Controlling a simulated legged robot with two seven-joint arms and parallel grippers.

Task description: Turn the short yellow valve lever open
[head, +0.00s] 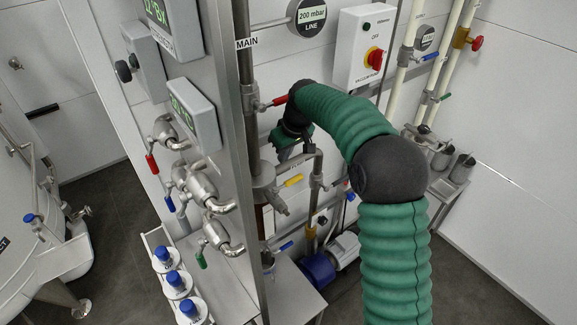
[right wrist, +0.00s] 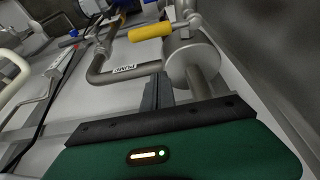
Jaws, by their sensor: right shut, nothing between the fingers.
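The short yellow valve lever (head: 293,180) sticks out to the right from the pipework behind the steel frame in the head view. In the right wrist view the yellow lever (right wrist: 152,32) lies near the top, running sideways beside a round steel body (right wrist: 192,60). My right gripper (head: 285,154) is just above the lever in the head view. In the right wrist view its fingers (right wrist: 158,92) are together and empty, below and apart from the lever. My left gripper is not in view.
A red lever (head: 279,101) sits on the main pipe above, close to my right wrist. A blue lever (head: 286,246) is lower. A steel post (head: 237,150) with gauges and valves stands to the left. A labelled pipe (right wrist: 125,71) runs beside the fingers.

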